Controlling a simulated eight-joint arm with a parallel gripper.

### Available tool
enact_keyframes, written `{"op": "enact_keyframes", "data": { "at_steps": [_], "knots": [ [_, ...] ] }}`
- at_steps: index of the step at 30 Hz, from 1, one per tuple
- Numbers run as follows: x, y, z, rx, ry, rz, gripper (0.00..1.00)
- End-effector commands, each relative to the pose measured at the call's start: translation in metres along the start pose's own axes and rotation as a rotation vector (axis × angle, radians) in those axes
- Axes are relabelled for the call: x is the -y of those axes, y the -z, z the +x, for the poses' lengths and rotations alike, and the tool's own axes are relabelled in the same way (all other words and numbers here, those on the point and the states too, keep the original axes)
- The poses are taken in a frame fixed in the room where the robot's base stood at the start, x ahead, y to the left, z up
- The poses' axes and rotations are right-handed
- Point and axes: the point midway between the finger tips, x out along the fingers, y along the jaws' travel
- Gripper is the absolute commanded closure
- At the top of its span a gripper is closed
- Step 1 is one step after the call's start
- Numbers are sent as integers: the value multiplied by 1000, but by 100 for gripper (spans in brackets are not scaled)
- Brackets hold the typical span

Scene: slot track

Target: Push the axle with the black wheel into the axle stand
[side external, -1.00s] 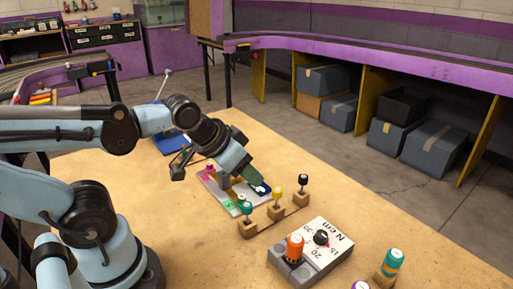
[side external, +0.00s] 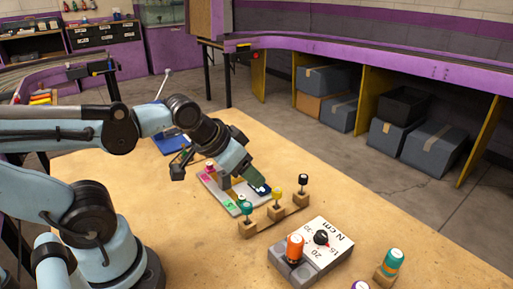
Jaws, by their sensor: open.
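My gripper (side external: 242,184) reaches down over a light tray (side external: 228,206) with coloured patches, its fingers apart. A small dark piece with a white spot (side external: 262,190) shows beside the right finger; I cannot tell whether it is the black wheel or touches the finger. A wooden stand (side external: 272,228) in front of the tray holds upright pieces with a green top (side external: 247,208), a yellow top (side external: 276,192) and a black top (side external: 303,180). I cannot tell from this view which piece is the axle with the black wheel. The gripper hides part of the tray.
A teal-handled tool (side external: 392,262) stands at the front right. A blue item (side external: 172,143) lies behind.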

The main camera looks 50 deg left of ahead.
Motion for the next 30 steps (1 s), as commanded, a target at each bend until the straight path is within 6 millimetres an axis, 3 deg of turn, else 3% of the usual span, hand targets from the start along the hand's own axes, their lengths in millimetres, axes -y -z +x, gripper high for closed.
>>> {"op": "enact_keyframes", "data": {
  "at_steps": [8, 18, 24, 30],
  "knots": [
    [-2, 32, 3, 61, -22, 55, 44],
    [-5, 91, 35, 188, -96, 184, 44],
    [-6, 105, 49, 222, -123, 222, 44],
    [-8, 104, 64, 228, -128, 230, 44]
  ]
}}
